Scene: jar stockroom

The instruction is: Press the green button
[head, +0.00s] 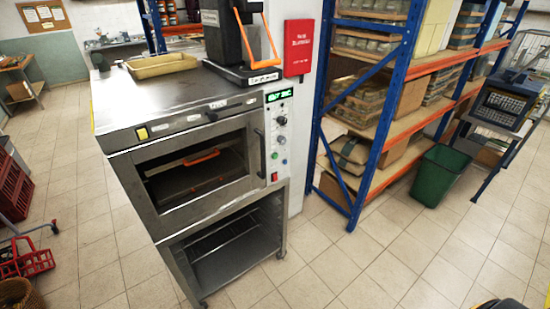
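A steel oven (190,165) stands on an open steel stand left of centre. Its narrow control panel (278,130) runs down the right edge of its front, beside the door handle. A lit green display (279,95) is at the panel's top. Neither of my grippers is in view, and nothing covers the panel.
A yellow tray (162,66) and a black machine with an orange lever (245,45) stand on the oven. Blue-orange shelving (370,120) and a green bin (438,175) are to the right. Red crates (12,185) are at far left. Tiled floor before the oven is clear.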

